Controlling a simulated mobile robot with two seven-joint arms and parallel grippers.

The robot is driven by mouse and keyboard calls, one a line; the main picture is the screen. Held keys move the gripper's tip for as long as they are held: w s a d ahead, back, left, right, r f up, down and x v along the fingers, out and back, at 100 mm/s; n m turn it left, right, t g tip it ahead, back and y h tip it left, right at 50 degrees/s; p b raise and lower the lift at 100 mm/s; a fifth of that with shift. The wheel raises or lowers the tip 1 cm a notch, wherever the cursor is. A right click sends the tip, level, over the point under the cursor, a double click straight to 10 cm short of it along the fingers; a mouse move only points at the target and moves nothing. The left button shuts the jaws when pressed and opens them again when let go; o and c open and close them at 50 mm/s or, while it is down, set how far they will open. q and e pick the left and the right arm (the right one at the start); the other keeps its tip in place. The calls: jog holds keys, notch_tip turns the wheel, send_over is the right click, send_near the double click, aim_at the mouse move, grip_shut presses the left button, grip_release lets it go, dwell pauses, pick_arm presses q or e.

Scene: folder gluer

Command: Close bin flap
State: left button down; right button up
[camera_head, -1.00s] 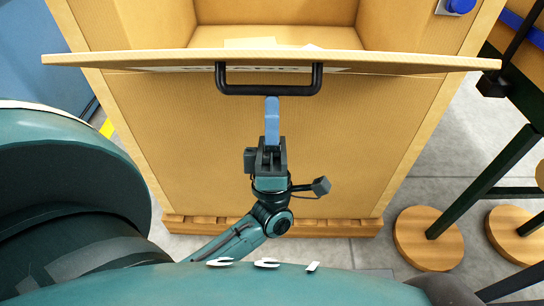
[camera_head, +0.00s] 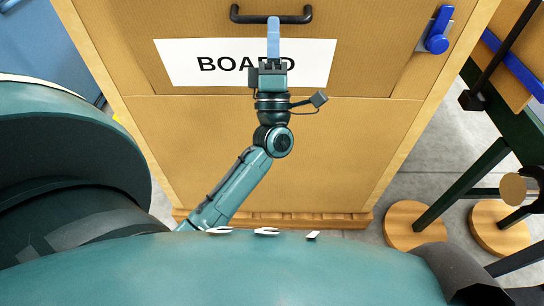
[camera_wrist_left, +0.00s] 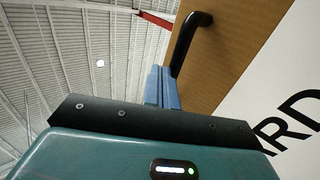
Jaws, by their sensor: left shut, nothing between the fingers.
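The bin flap (camera_head: 370,60) is a brown cardboard-coloured panel with a white "BOARD" label (camera_head: 180,65). It stands upright, roughly flush with the bin front (camera_head: 270,150). A black handle (camera_head: 240,15) crosses its upper part, and the handle also shows in the left wrist view (camera_wrist_left: 183,45). My left gripper (camera_head: 273,22) has blue fingers, shut and empty, with the tips at the handle's middle. Whether they touch the handle or the flap, I cannot tell. A blue latch (camera_head: 438,32) sits right of the flap on the frame. My right gripper is not in view.
A dark green stand (camera_head: 475,175) with round wooden feet (camera_head: 405,225) is on the right. A blue panel (camera_head: 55,40) is at the far left. Grey floor (camera_head: 440,130) lies between the bin and the stand.

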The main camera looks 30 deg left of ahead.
pick_arm(q)
jog(key=shift+w+a+r, duration=0.25)
jog(key=shift+w+a, duration=0.1)
jog(key=shift+w, duration=0.25)
jog(key=shift+w+a+r, duration=0.2)
jog(key=shift+w+a, duration=0.15)
jog(key=shift+w, duration=0.2)
jog(key=shift+w+a+r, duration=0.25)
jog(key=shift+w+a, duration=0.1)
jog(key=shift+w, duration=0.25)
jog(key=shift+d+f, duration=0.1)
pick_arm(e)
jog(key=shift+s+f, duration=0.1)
